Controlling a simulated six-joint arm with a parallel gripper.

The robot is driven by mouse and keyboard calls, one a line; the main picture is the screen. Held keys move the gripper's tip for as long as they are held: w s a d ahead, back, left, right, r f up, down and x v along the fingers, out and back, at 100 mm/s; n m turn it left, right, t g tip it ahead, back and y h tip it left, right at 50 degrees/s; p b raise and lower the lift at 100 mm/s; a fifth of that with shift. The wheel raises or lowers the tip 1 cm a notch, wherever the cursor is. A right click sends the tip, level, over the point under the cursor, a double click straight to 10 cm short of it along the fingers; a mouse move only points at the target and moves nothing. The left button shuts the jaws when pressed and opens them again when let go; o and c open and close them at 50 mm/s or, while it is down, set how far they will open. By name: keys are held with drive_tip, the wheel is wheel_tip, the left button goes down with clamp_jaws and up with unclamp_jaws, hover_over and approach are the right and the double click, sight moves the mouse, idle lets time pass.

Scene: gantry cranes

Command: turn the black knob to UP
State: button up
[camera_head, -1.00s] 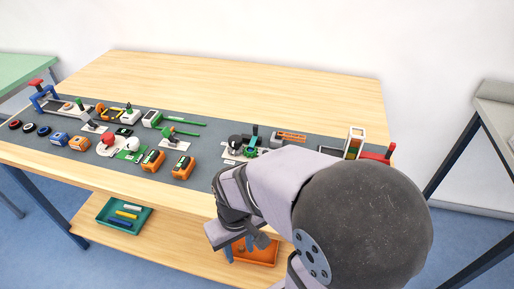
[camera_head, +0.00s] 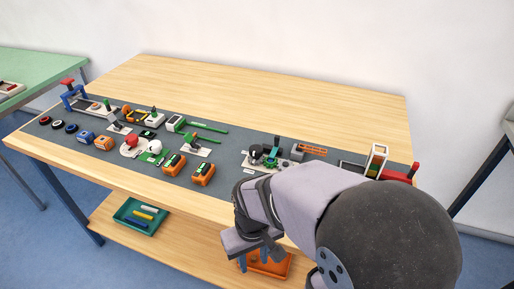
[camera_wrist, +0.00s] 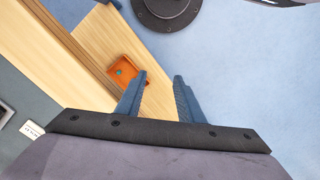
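A black knob (camera_head: 256,151) sits on a white plate (camera_head: 247,162) at the right-middle of the grey mat, in the head view. Its pointing direction and the plate's lettering are too small to read. The black knob cannot be made out in the wrist view.
The mat (camera_head: 225,157) holds several other devices, including a red knob (camera_head: 132,140), a white knob (camera_head: 155,146) and orange boxes (camera_head: 203,174). An orange tray (camera_wrist: 125,70) and a green tray (camera_head: 137,222) stand on the lower shelf. The tabletop behind the mat is clear.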

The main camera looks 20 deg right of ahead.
drive_tip(key=o, duration=0.4)
drive_tip(key=shift+o, duration=0.4)
drive_tip(key=shift+r+p, duration=0.45)
drive_tip(key=shift+r, duration=0.1)
wheel_tip(320, 180, up, 16)
drive_tip(key=n+p, duration=1.1)
drive_tip(key=p, duration=0.4)
hover_over(258, 148)
drive_tip(key=shift+s+a, duration=0.35)
drive_tip(key=shift+a, duration=0.05)
drive_tip(key=shift+w+d+n, duration=0.35)
drive_tip(key=shift+n, duration=0.15)
drive_tip(key=shift+f+p, duration=1.35)
drive_tip(key=shift+f, duration=2.3)
